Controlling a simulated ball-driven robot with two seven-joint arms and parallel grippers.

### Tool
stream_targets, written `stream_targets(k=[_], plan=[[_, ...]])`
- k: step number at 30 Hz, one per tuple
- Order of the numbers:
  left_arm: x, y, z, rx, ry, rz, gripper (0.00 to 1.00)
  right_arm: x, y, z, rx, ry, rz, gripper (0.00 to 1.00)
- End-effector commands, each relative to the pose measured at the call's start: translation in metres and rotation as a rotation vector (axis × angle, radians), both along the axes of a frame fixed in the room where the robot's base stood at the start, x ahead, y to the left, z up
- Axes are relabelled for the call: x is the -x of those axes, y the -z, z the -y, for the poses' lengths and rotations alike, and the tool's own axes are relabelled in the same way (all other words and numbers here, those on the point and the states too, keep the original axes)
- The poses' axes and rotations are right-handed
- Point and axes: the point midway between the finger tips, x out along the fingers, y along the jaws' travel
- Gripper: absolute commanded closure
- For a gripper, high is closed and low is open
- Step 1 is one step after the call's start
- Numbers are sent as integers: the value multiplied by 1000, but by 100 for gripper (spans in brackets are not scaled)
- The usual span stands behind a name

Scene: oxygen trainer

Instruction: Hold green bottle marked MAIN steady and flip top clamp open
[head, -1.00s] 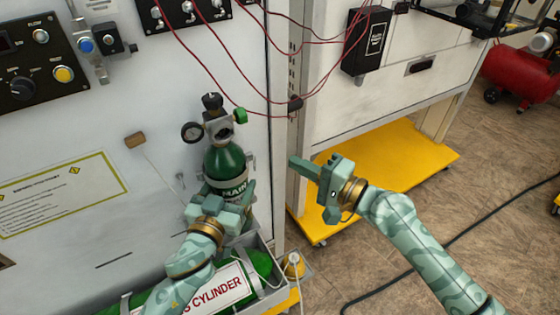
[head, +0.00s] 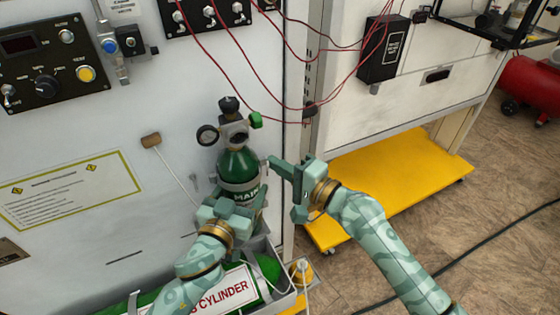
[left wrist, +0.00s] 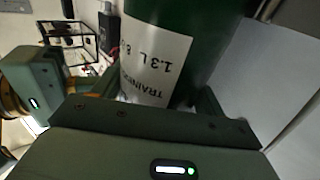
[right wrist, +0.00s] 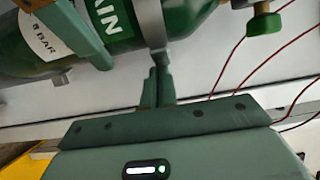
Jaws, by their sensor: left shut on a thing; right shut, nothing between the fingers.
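The green bottle marked MAIN (head: 239,164) stands upright against the white panel, with a gauge and valve on top. A grey metal band, the top clamp (head: 240,186), goes around its upper body; the band also crosses the bottle in the right wrist view (right wrist: 151,22). My left gripper (head: 238,208) is shut on the bottle below the clamp; the bottle's white label (left wrist: 155,62) fills the space between its fingers. My right gripper (head: 272,164) is shut and empty just right of the bottle. Its fingertips (right wrist: 160,72) are close to the clamp band's end; I cannot tell whether they touch.
A lying green cylinder (head: 265,285) with a white sign is below. Red wires (head: 270,97) hang above right. A yellow base (head: 390,185) lies under the cabinet on the right.

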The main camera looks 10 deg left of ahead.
Motion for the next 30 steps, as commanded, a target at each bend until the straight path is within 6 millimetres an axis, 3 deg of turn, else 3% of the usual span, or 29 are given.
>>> stream_targets(k=[20,30], plan=[[0,1,0,-1,-1,-1,99,9,0,3,0,-1,0,100],[0,1,0,-1,0,-1,99,30,1,9,1,-3,0,100]])
